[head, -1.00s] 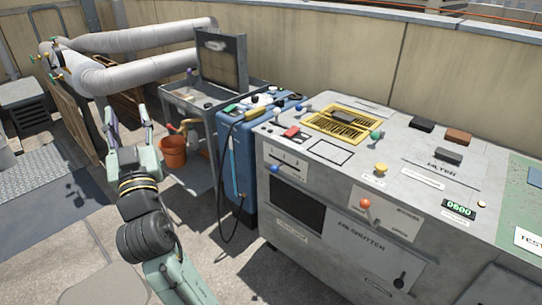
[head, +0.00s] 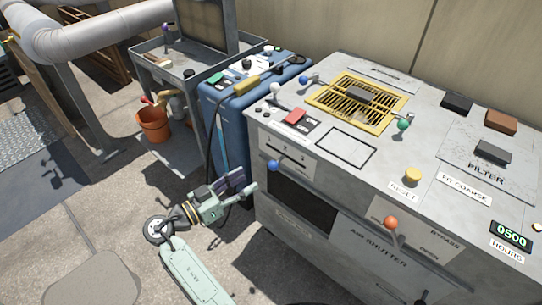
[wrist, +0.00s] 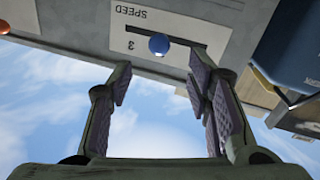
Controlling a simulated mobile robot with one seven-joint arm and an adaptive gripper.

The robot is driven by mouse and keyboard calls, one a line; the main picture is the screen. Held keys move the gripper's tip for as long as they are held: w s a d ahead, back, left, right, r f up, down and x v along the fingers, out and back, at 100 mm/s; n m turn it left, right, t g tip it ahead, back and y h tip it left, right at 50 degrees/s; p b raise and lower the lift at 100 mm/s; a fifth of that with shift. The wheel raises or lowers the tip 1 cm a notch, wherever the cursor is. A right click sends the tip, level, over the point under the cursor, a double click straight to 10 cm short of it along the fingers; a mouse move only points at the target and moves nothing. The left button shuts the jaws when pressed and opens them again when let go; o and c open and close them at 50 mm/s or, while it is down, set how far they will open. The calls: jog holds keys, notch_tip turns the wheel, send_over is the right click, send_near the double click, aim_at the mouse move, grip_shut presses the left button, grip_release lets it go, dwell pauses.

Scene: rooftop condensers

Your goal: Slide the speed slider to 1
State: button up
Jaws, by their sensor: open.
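The speed slider is a blue ball knob (head: 273,165) on the front panel of the grey condenser cabinet. In the wrist view, upside down, the blue knob (wrist: 158,43) sits along a dark slot, near the numeral 3 and under the word SPEED. I cannot read the other marks clearly, so its exact setting is uncertain. My gripper (head: 245,181) is open and empty, to the left of and slightly below the knob in the head view. In the wrist view my gripper (wrist: 160,80) has its fingers spread on either side of the knob's line, apart from it.
An orange knob (head: 391,223) stands on the same front, right of the slider. The blue unit (head: 226,112) with a hanging cable stands just left of the cabinet. An orange bucket (head: 153,124) is farther left.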

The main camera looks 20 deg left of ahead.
aim_at(272, 165)
jog(key=p+x, duration=0.2)
jog(key=x, duration=0.8)
jog(key=shift+w+d+r+p, duration=0.1)
jog(key=shift+d+r+p, duration=0.1)
jog(key=shift+p, duration=0.2)
grip_shut()
